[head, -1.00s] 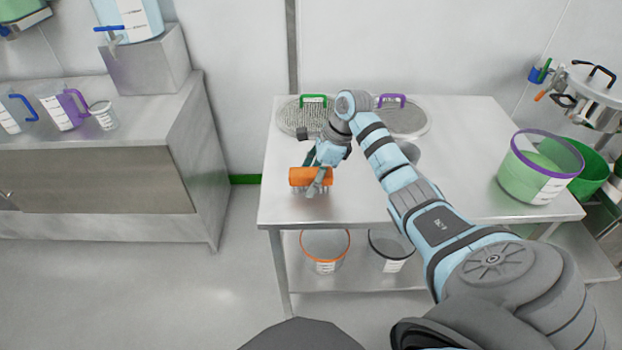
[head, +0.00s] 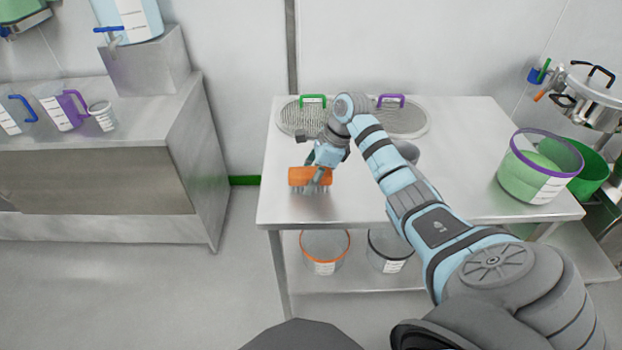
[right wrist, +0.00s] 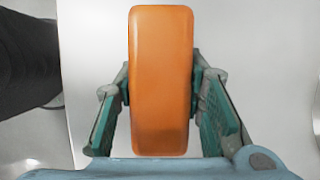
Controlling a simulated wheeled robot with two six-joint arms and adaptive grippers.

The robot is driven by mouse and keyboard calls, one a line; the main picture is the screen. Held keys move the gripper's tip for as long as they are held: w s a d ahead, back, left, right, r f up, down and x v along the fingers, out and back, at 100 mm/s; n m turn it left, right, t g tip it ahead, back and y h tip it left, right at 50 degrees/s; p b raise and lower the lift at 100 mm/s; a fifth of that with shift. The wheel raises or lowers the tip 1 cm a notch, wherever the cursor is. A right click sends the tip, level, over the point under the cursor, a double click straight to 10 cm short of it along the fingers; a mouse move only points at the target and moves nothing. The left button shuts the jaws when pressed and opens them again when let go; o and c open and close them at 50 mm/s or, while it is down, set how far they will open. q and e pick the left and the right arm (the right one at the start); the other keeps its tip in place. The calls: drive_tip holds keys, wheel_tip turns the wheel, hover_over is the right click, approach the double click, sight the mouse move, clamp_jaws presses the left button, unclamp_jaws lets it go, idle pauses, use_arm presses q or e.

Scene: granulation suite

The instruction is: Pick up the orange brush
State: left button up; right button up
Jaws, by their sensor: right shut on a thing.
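The orange brush (head: 311,176) is at the front left part of the steel table, its bristles pointing down. In the head view I cannot tell for sure whether the bristles touch the tabletop. My right gripper (head: 318,178) reaches it from above and behind. In the right wrist view the brush's orange back (right wrist: 161,80) stands between the two green finger pads of my right gripper (right wrist: 161,92), one on each long side. The gripper is shut on the brush. My left gripper is not in view.
The steel table (head: 450,130) holds two round sieves with a green handle (head: 313,100) and a purple handle (head: 391,99) at the back. A green-filled bucket (head: 538,175) stands at the right. Orange-rimmed (head: 325,262) and black-rimmed (head: 388,264) buckets sit on the lower shelf.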

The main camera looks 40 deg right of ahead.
drive_tip(key=shift+s+f, duration=0.15)
drive_tip(key=shift+c, duration=0.2)
drive_tip(key=shift+r+p, duration=0.3)
drive_tip(key=shift+r, duration=0.15)
drive_tip(key=r, duration=0.5)
drive_tip(key=r+p, duration=0.1)
drive_tip(key=r, duration=0.5)
drive_tip(key=shift+w+r, duration=0.2)
drive_tip(key=shift+r, duration=0.05)
wheel_tip(320, 180, up, 8)
drive_tip(key=p, duration=0.9)
hover_over(310, 171)
drive_tip(key=shift+b, duration=0.3)
drive_tip(key=o, duration=0.4)
drive_tip(key=shift+c, duration=1.1)
